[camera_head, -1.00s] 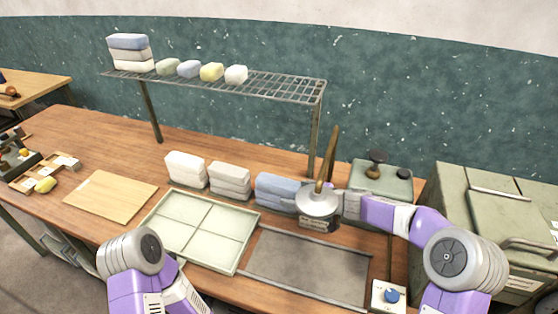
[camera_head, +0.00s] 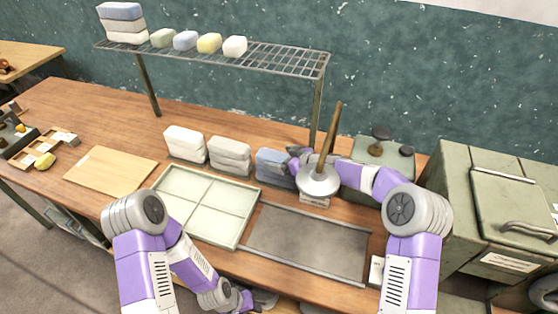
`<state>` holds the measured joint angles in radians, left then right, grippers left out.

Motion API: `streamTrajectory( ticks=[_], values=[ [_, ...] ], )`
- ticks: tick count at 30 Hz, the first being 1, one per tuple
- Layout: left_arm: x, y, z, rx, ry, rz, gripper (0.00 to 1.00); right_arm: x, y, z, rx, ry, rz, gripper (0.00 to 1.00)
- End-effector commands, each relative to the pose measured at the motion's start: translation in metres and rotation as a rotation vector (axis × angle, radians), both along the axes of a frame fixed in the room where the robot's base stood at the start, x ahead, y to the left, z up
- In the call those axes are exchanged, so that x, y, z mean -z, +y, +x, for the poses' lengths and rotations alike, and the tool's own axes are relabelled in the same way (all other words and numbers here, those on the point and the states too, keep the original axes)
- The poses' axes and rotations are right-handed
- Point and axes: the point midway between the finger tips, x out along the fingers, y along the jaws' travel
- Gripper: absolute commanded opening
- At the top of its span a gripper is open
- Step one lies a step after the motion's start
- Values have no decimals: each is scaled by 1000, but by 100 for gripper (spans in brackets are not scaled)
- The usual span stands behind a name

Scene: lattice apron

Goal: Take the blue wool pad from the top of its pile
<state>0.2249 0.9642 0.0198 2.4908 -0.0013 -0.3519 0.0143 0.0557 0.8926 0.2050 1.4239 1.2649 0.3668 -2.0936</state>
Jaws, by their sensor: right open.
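The blue wool pad pile (camera_head: 270,166) stands on the wooden table, at the right end of a row of pad piles. My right gripper (camera_head: 297,157) is open at the pile's upper right side. Its fingers are small here, and I cannot tell whether they touch the top pad. The pile's right end is partly hidden by the gripper and a round white dish. My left gripper (camera_head: 236,299) hangs low at the bottom edge, far from the pile. Its fingers are not clear.
A white dish with a tall wooden handle (camera_head: 318,181) stands right of the pile. White (camera_head: 184,143) and grey (camera_head: 230,154) piles stand to its left. In front are a divided tray (camera_head: 252,228) and a dark grey tray (camera_head: 310,240). A wire shelf (camera_head: 285,60) holds more pads above.

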Motion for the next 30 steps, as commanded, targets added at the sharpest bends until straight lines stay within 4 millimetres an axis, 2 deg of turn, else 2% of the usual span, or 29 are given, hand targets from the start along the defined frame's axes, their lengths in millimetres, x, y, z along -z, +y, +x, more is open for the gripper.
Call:
streamTrajectory(
  ticks=[5,16,26,29,30],
  values=[
    [0,0,0,0,0,0,43,0,0,0,1,0,0,100],
    [0,0,0,0,0,0,43,1,0,0,0,1,-1,43],
    [0,0,0,0,0,0,43,-2,-1,0,0,0,-1,41],
    [-1,0,0,0,0,0,43,-9,0,0,0,-1,-1,29],
    [-1,0,0,0,0,0,43,-13,0,0,0,-2,-2,29]
  ],
)
